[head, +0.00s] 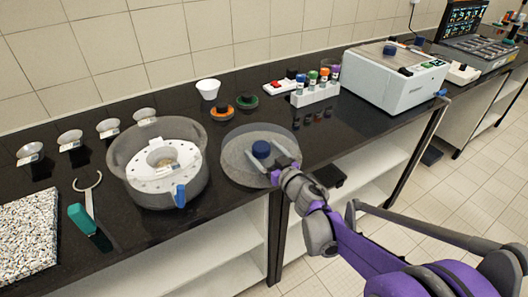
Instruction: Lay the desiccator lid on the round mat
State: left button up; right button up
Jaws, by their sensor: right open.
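The desiccator lid (273,133), clear with a dark blue knob (261,149), sits knob up on the black bench. The grey round mat (233,172) appears to lie under it, seen partly through the clear lid. I cannot tell how well they are centred. The open desiccator bowl (117,151) stands to the left, with a white perforated plate inside and a blue tap in front. My left gripper is out of view.
A green-handled tool (84,219) and a speckled slab (28,230) lie at left. Several small dishes stand behind the bowl. A white cup (208,89), a vial rack (316,94) and a large white machine (395,80) stand behind and right. The bench's front edge is close.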

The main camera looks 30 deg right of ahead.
jog(key=shift+r, duration=0.1)
jog(key=shift+s+r, duration=0.1)
jog(key=shift+s, duration=0.1)
jog(key=s+d+m+g+h, duration=0.1)
jog(key=s+m+h, duration=0.15)
jog(key=s, duration=0.45)
jog(key=s+d+m+g+h, duration=0.1)
jog(key=s+d+h, duration=0.15)
jog(key=s, duration=0.45)
jog(key=s+a+f+n+g+y, duration=0.2)
jog(key=s+a+f+g, duration=0.8)
jog(key=s, duration=0.7)
jog(key=a+f+y+p, duration=0.1)
jog(key=a+f, duration=0.2)
jog(key=a, duration=0.1)
jog(key=shift+a+f+n+g+y, duration=0.25)
jog(key=shift+f+n+g+y, duration=0.05)
jog(key=shift+f+n+y, duration=0.1)
